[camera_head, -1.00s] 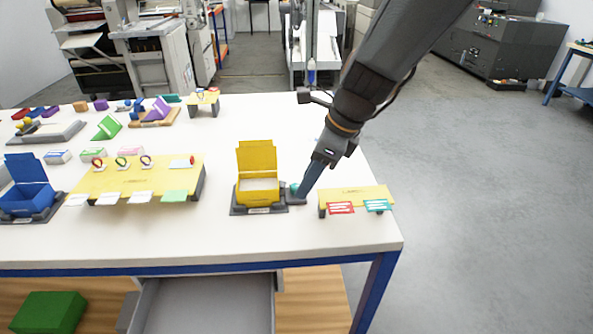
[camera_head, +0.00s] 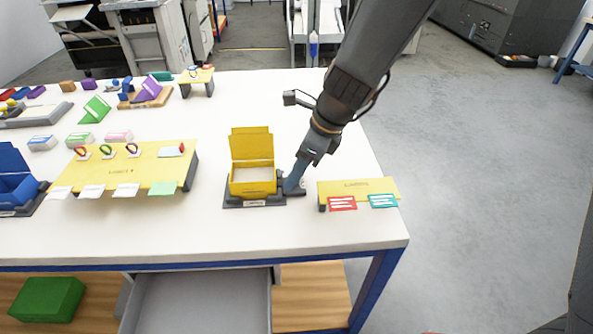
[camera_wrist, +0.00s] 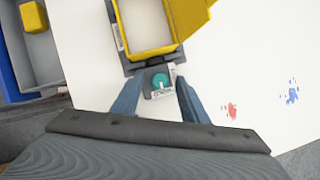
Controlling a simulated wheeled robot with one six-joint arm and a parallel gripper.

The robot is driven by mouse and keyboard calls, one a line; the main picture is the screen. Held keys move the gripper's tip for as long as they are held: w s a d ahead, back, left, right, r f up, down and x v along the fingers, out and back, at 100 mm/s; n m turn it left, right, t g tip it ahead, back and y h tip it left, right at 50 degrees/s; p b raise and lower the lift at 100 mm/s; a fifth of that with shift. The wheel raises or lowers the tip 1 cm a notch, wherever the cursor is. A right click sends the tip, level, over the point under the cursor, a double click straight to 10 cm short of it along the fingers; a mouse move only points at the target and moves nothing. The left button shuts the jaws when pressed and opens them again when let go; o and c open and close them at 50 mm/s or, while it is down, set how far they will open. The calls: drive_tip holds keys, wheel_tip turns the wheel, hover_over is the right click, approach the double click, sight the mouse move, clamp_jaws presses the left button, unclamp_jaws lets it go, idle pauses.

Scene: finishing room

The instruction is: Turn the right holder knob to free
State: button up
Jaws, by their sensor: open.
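The right holder is a dark base (camera_head: 236,203) carrying an open yellow box (camera_head: 252,187) with its lid raised. Its teal knob (camera_wrist: 160,80) sits on a small dark tab at the holder's side in the wrist view. In the head view the knob is mostly hidden by my gripper. My gripper (camera_wrist: 156,100) is open, its two blue-grey fingers on either side of the knob tab, with gaps visible. Its tips also show beside the holder's right side in the head view (camera_head: 291,188). Whether the fingers touch the knob I cannot tell.
A yellow label stand (camera_head: 357,187) with red and teal tags stands close to the right of my gripper. A larger yellow rack (camera_head: 140,170) and a blue box (camera_head: 16,184) are to the left. An open grey drawer (camera_head: 200,303) is below the table.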

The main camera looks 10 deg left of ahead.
drive_tip(key=shift+f, duration=0.2)
clamp_jaws()
